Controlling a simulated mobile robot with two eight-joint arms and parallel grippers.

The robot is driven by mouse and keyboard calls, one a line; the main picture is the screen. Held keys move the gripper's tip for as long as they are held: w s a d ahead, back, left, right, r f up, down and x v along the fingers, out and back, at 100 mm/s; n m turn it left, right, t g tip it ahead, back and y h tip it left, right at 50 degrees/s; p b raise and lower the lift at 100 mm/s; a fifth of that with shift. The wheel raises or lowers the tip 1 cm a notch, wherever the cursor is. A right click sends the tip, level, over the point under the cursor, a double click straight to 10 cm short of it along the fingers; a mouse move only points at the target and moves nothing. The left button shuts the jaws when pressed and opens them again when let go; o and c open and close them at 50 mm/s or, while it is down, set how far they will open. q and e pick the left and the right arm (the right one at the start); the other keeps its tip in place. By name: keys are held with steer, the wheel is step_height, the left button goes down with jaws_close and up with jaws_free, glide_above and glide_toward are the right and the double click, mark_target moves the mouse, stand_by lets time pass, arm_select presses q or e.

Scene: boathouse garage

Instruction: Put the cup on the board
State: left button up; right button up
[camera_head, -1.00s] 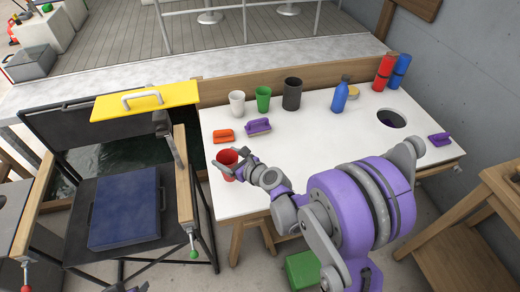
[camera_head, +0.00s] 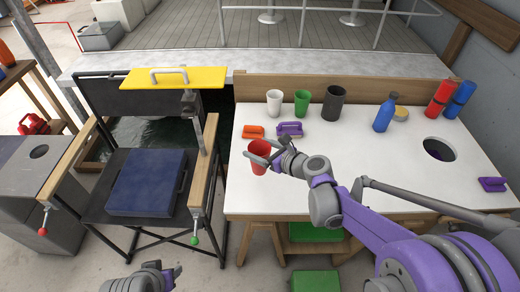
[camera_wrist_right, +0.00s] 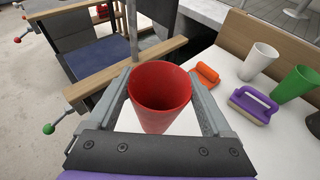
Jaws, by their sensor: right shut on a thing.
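The red cup (camera_head: 258,158) is upright between the fingers of my right gripper (camera_head: 268,152), at the front left part of the white table. In the right wrist view the cup (camera_wrist_right: 160,90) sits between both fingers of the right gripper (camera_wrist_right: 160,100), its open rim facing the camera. I cannot tell whether its base touches the table. A yellow board (camera_head: 205,77) with a pale handle lies to the left, above the chair's back. Nothing stands on it except its handle. My left gripper (camera_head: 172,275) shows at the bottom edge, partly cut off; its opening is unclear.
On the white table (camera_head: 340,185), white (camera_head: 274,103), green (camera_head: 302,103) and dark (camera_head: 334,103) cups stand at the back. Orange (camera_head: 253,131) and purple (camera_head: 289,129) brushes lie near the red cup. A chair with a blue cushion (camera_head: 148,182) stands left, its wooden armrest (camera_head: 204,170) beside the table.

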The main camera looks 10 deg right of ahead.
steer(key=shift+d+f+b, duration=0.1)
steer(key=shift+f+b, duration=2)
steer(key=shift+f, duration=0.45)
steer(key=shift+f+b, duration=0.6)
steer(key=shift+f, duration=0.1)
steer(key=shift+f, duration=0.25)
steer(key=o, duration=1.6)
steer(key=shift+s, duration=0.1)
steer(key=v, duration=1)
steer(key=shift+s+d+r, duration=0.15)
steer(key=shift+s+d, duration=0.05)
steer(key=shift+s, duration=0.1)
